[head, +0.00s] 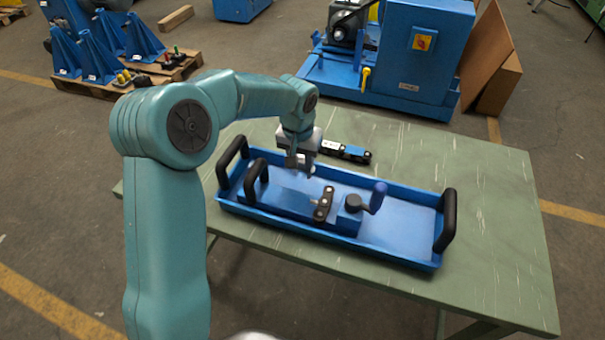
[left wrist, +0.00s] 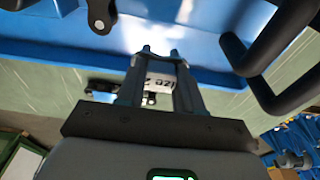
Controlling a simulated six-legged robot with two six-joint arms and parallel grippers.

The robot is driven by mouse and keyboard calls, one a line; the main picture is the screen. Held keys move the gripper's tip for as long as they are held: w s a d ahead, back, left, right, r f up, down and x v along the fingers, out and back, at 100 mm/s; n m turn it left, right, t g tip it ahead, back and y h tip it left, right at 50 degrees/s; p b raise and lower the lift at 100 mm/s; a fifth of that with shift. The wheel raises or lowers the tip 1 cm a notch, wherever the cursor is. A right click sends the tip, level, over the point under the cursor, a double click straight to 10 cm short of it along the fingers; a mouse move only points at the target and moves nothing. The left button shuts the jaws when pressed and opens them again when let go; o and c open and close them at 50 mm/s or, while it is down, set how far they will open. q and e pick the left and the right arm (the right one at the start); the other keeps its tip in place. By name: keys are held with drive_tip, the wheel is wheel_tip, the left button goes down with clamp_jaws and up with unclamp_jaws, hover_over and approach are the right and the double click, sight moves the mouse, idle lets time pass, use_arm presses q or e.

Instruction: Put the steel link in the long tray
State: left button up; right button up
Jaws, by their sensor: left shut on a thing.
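The long blue tray (head: 405,228) lies across the green table, with black handles at its ends. My left gripper (head: 308,174) is over the tray's left half, near its back wall. In the left wrist view my left gripper (left wrist: 160,52) is shut on a pale, metal-looking piece with dark digits, seemingly the steel link (left wrist: 160,80). The blue tray (left wrist: 200,45) shows beyond the fingertips. In the head view the held piece is mostly hidden by the fingers. A dark link (head: 323,203) stands in the tray area. My right gripper is not in view.
The table's right side (head: 500,230) is clear.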

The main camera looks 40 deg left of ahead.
sight(301, 169)
use_arm(q)
wheel_tip(301, 169, down, 6)
drive_tip(key=shift+w+r, duration=0.1)
idle(0.4)
drive_tip(key=o, duration=1.1)
drive_tip(key=r, duration=0.4)
drive_tip(key=s+r, duration=0.1)
drive_tip(key=r, duration=0.3)
drive_tip(key=s+r, duration=0.1)
drive_tip(key=r, duration=0.3)
drive_tip(key=shift+d, duration=0.25)
